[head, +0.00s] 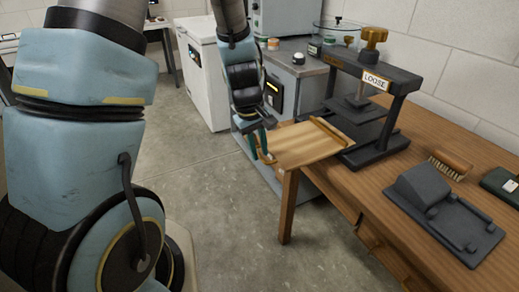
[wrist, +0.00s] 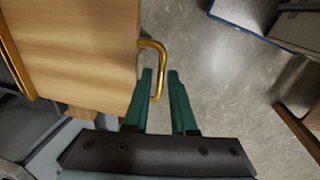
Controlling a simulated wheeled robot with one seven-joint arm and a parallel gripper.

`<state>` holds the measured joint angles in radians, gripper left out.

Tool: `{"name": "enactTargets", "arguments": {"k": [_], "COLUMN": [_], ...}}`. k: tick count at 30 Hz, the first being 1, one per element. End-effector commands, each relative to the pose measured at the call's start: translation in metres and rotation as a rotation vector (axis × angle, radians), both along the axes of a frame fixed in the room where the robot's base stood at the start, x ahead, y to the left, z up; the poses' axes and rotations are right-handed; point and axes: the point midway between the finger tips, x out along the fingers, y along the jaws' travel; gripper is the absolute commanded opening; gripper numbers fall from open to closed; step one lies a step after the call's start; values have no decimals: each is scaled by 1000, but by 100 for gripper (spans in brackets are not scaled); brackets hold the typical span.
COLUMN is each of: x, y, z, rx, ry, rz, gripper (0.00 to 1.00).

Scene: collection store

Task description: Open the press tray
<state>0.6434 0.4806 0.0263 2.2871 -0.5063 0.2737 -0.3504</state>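The press tray (head: 305,145) is a flat wooden board with a raised strip at its inner end. It sticks out of the dark press (head: 370,110) past the table's left edge. Its brass handle (wrist: 162,60) is on the outer edge, and it also shows small in the head view (head: 268,158). My gripper (wrist: 160,72) has its green fingers on either side of the handle bar, with a gap visible between them. It is open and not clamped on the handle. In the head view my gripper (head: 263,143) is at the tray's outer end.
The wooden table (head: 440,200) also holds a brush (head: 450,166), a dark grey device (head: 445,210) and a dark green box (head: 504,185). A grey cabinet (head: 295,85) stands behind the tray, and a white chest (head: 205,75) further back. The floor (head: 215,215) left of the table is clear.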

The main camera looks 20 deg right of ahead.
Motion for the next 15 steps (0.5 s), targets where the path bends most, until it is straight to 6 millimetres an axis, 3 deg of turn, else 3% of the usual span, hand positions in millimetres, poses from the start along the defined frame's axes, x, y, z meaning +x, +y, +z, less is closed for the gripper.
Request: {"name": "enactTargets", "arguments": {"k": [4,15], "x": [0,0], "y": [0,1], "z": [0,9], "rx": [0,-1], "ry": [0,-1], "rz": [0,-2], "gripper": [42,42]}}
